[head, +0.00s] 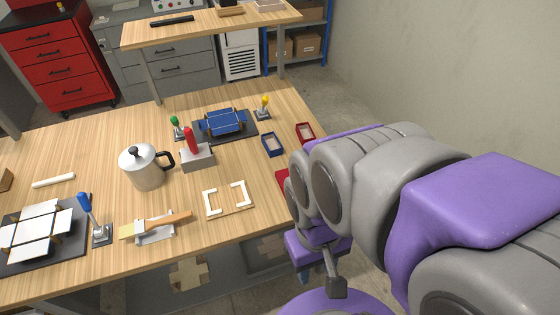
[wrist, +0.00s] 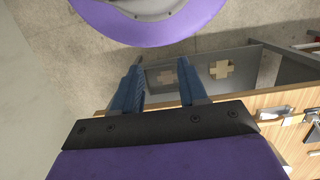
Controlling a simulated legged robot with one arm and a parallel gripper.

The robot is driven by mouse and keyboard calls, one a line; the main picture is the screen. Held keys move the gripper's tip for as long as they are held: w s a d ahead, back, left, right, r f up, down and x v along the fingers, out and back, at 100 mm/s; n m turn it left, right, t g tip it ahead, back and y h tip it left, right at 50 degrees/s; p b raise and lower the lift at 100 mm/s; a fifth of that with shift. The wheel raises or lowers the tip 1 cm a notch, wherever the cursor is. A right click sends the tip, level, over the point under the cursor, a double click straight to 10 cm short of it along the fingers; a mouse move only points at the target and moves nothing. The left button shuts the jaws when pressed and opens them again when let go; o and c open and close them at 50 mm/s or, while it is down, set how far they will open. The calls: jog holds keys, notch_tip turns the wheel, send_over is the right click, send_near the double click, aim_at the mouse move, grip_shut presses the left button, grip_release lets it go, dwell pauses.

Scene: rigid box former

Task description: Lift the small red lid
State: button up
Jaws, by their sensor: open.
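A small red open-topped piece (head: 305,130), which looks like the small red lid, lies near the right edge of the wooden table. A small blue open box (head: 272,145) sits just left of it. Another red piece (head: 282,178) shows at the table edge, mostly hidden behind my arm, so I cannot tell its shape. In the wrist view my gripper (wrist: 160,68) is open, with two blue fingers apart and nothing between them. It is off the table's edge, away from the red pieces, over the grey floor. No red piece shows in the wrist view.
The wooden table (head: 262,95) also holds a metal pot (head: 143,170), a red-handled block (head: 197,155), a blue part on a dark plate (head: 222,123), toggle clamps and a white frame (head: 226,200). A lower shelf (wrist: 210,85) with tan crosses is under the table.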

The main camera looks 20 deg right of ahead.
jog(key=shift+o, duration=0.9)
jog(key=shift+w, duration=0.1)
jog(key=o, duration=0.6)
jog(key=w+d+r+p, duration=0.1)
jog(key=w+r+p, duration=0.1)
jog(key=w, duration=0.6)
jog(key=shift+r, duration=0.2)
jog(key=shift+o, duration=0.9)
jog(key=w+d+p, duration=0.1)
jog(key=w+p, duration=0.1)
jog(key=w, duration=0.7)
jog(key=shift+d+r+t, duration=0.25)
jog(key=shift+d+t, duration=0.1)
jog(key=shift+t, duration=0.05)
jog(key=t+p, duration=0.1)
jog(key=p, duration=0.4)
send_over(287, 174)
notch_tip(287, 174, down, 5)
jog(key=f+b, duration=0.1)
jog(key=f, duration=0.4)
jog(key=f+b, duration=0.2)
jog(key=f, duration=0.4)
jog(key=f+b, duration=0.1)
jog(key=f, duration=0.5)
jog(key=shift+s+a, duration=0.2)
jog(key=shift+s, duration=0.15)
